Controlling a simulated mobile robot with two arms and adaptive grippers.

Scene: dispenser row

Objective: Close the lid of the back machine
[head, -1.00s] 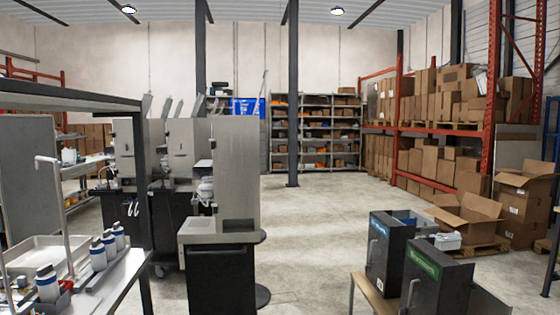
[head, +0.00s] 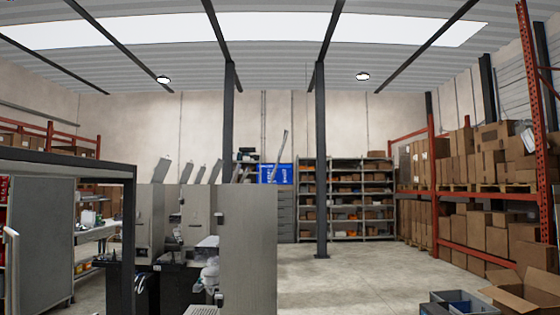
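Several grey dispenser machines stand in a row at the left centre of the head view. The nearest machine (head: 248,245) shows its tall grey side panel, cut off by the bottom edge. Behind it is another grey machine (head: 197,212) with a black base. Several grey raised flaps, which look like open lids (head: 161,171), tilt up above the row. A longer, thinner raised piece (head: 280,150) stands farther right. I cannot tell which machine is the back one. Neither of my grippers is in view.
A dark-framed rack (head: 128,220) and a bench (head: 95,234) stand at the left. Shelves (head: 345,200) line the back wall, with a dark column (head: 321,160) before them. Boxes on red racking (head: 434,180) fill the right.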

